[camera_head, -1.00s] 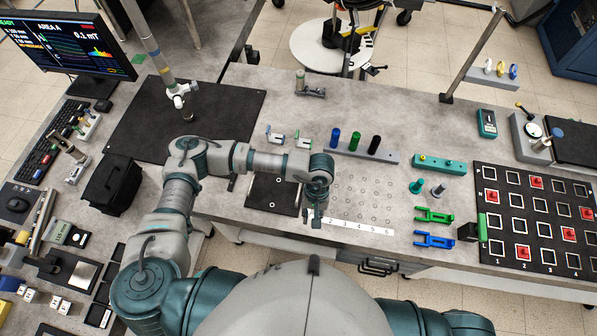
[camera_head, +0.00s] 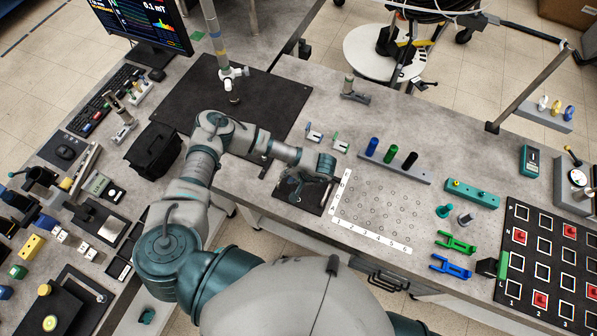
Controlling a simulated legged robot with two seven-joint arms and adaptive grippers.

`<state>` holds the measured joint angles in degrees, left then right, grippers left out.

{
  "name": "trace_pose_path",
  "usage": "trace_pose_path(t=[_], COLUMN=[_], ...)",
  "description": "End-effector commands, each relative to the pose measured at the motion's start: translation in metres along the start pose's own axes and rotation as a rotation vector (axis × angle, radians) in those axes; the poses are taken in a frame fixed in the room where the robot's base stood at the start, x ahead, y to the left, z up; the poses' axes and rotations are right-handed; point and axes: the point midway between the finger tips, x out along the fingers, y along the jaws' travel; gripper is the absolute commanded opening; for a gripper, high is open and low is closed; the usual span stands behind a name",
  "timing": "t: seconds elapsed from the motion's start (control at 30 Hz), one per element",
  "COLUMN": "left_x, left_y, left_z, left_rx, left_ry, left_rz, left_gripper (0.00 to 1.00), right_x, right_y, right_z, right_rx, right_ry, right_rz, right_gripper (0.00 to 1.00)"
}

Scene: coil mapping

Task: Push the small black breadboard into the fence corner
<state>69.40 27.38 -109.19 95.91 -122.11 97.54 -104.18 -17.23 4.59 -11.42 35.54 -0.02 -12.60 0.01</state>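The small black breadboard (camera_head: 313,203) lies flat on the grey bench near its front edge, left of the numbered hole grid. My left gripper (camera_head: 291,190) hangs low over the board's left part and hides some of it. I cannot tell whether its fingers touch the board or are open. A short dark bar (camera_head: 265,168) stands just left of the board and may be part of the fence; the fence corner is not clearly seen. My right gripper is out of view.
A large black plate (camera_head: 190,103) lies behind left. Two small clips (camera_head: 314,133) and a grey rack (camera_head: 420,174) with coloured cylinders stand behind. A black bin (camera_head: 153,152) is at left.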

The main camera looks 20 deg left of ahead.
Motion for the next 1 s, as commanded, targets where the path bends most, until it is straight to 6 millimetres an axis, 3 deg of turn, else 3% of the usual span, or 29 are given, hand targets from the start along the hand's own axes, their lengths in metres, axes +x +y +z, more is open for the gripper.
trace_pose_path(t=[0.1,0.3,0.73,0.83,1.0], left_x=[0.024,0.051,0.062,0.062,0.062], left_y=[0.0,0.001,0.001,0.001,0.001], left_z=[0.001,0.0,0.0,0.0,0.0], left_rx=[-0.001,0.0,0.0,0.0,0.001], left_ry=[-0.003,-0.001,0.0,0.0,0.0], left_rz=[0.0,0.001,0.001,0.001,0.002], left_gripper=[0.24,0.24,0.24,0.0,0.0], right_x=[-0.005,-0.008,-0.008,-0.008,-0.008], right_y=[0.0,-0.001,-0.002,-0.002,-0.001], right_z=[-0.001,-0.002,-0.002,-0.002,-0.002], right_rx=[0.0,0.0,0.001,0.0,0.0], right_ry=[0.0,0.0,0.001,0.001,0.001], right_rz=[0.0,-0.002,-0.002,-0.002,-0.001], right_gripper=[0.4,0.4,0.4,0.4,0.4])
